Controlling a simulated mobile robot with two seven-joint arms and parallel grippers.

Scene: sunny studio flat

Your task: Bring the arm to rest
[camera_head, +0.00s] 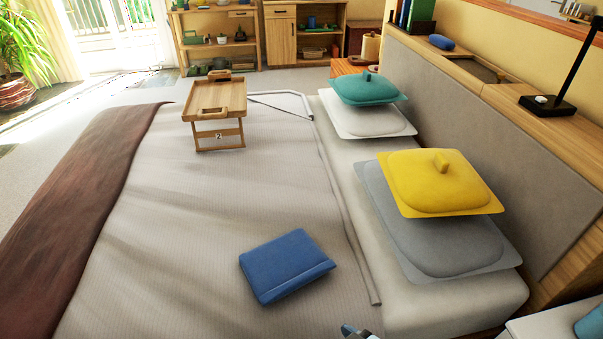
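Only a small grey and blue tip, probably of my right gripper (357,333), shows at the bottom edge, right of centre. It is near the front edge of the bed (190,250). Its fingers are mostly cut off, so I cannot tell whether it is open or shut, or holding anything. My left gripper is not in view.
A blue folded item (286,266) lies on the bed. A wooden bed tray (216,103) stands farther back. Yellow (438,182) and teal (362,88) cushions lie on paler pillows by the headboard (490,125). A white bedside surface (540,326) is at lower right.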

